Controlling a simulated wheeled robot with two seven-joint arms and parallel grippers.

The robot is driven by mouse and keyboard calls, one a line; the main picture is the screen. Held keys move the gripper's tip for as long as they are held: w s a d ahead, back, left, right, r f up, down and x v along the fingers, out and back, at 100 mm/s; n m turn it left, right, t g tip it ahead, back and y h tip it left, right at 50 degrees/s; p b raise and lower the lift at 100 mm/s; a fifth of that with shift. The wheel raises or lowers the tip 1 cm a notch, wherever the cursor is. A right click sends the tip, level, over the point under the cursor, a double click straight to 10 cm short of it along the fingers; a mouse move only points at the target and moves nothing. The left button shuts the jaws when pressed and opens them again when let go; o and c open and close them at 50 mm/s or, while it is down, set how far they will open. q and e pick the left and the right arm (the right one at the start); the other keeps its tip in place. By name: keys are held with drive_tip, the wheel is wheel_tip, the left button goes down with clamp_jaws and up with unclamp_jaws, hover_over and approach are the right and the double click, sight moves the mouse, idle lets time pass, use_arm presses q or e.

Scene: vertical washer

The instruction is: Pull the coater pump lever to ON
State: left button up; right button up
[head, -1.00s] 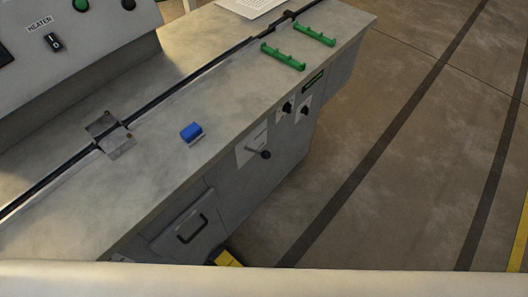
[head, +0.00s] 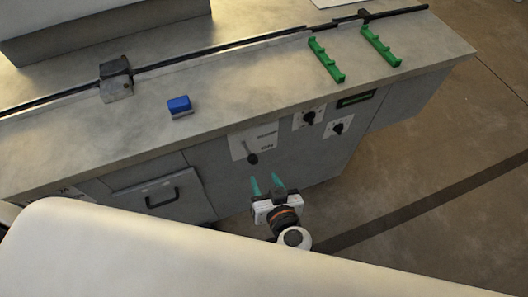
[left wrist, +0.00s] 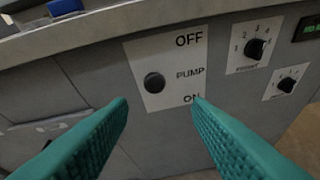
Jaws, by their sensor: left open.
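The pump lever, a short rod with a dark round knob (head: 252,158), sticks out from a white plate (head: 240,148) on the machine's front. In the left wrist view the knob (left wrist: 154,82) faces me at about the height of the word PUMP, with OFF above and ON below on the plate (left wrist: 165,45). My left gripper (head: 266,178) has teal fingers. It is open and empty, just below and in front of the knob. In the left wrist view the knob shows between and slightly beyond the fingertips (left wrist: 158,100). My right gripper is not in view.
Two rotary dials (head: 309,118) (head: 338,128) sit right of the lever plate. A drawer handle (head: 163,197) is to the left. A blue block (head: 179,104) and green racks (head: 327,60) are on the worktop (head: 220,80). Open floor (head: 430,160) lies to the right.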

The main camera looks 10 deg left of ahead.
sight(251, 154)
use_arm(q)
drive_tip(key=w+a, duration=0.1)
drive_tip(key=w, duration=0.1)
drive_tip(key=w+a+f+p, duration=0.1)
drive_tip(key=a, duration=0.1)
drive_tip(key=shift+w+a, duration=0.15)
drive_tip(key=shift+w, duration=0.2)
drive_tip(key=p+x, duration=0.1)
drive_tip(key=x, duration=0.6)
drive_tip(key=shift+f, duration=0.15)
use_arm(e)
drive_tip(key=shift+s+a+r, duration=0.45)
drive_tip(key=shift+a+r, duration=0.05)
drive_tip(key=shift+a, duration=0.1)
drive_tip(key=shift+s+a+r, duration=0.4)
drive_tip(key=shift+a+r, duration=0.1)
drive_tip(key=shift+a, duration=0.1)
use_arm(q)
drive_tip(key=shift+c, duration=0.6)
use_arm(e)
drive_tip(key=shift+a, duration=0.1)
use_arm(q)
clamp_jaws()
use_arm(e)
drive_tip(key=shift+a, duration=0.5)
